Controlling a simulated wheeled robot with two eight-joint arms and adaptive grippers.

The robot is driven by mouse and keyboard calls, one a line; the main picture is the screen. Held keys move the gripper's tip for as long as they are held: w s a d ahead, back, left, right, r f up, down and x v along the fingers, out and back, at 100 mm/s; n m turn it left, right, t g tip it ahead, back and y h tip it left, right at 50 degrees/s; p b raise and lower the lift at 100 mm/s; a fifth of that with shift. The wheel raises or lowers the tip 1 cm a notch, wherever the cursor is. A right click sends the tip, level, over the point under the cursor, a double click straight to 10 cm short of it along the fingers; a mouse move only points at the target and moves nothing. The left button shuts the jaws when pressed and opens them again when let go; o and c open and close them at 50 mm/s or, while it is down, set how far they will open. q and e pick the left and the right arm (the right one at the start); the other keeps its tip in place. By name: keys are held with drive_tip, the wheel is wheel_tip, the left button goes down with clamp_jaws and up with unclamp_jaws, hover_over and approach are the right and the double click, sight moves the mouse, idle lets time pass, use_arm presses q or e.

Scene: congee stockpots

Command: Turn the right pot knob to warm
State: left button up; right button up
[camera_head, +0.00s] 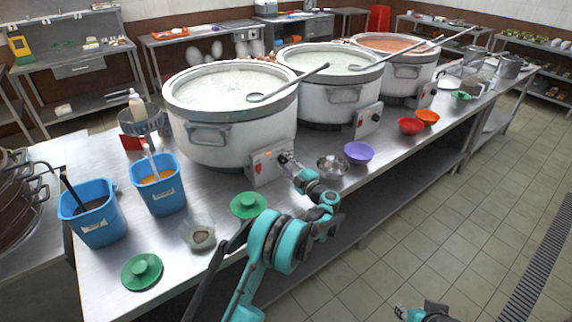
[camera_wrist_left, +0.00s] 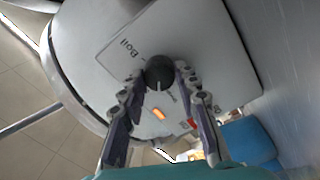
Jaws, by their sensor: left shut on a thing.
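Three large white stockpots stand in a row on the steel counter: the nearest (camera_head: 230,140), the middle one (camera_head: 340,100) and the far one (camera_head: 408,78). My left gripper (camera_head: 284,158) is at the control box (camera_head: 262,170) of the nearest pot, leftmost in the head view. In the left wrist view, my left gripper (camera_wrist_left: 161,78) is shut on the dark round knob (camera_wrist_left: 158,68). "Boil" is printed beside the knob, and an orange light (camera_wrist_left: 159,113) glows on the panel. Other markings are partly hidden by the fingers. My right gripper (camera_head: 408,312) shows only partly at the bottom edge.
Blue bins (camera_head: 158,186), green lids (camera_head: 142,270) and a glass bowl (camera_head: 198,233) stand left of my left arm. A steel bowl (camera_head: 332,167) and a purple bowl (camera_head: 358,152) stand close to its right. The floor at right is clear.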

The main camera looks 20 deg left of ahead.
use_arm(q)
drive_tip(key=shift+n, duration=1.9)
drive_tip(key=o, duration=1.2)
drive_tip(key=shift+a+f, duration=0.1)
drive_tip(key=shift+c, duration=0.2)
drive_tip(key=v, duration=1.2)
drive_tip(key=shift+w+f, duration=0.1)
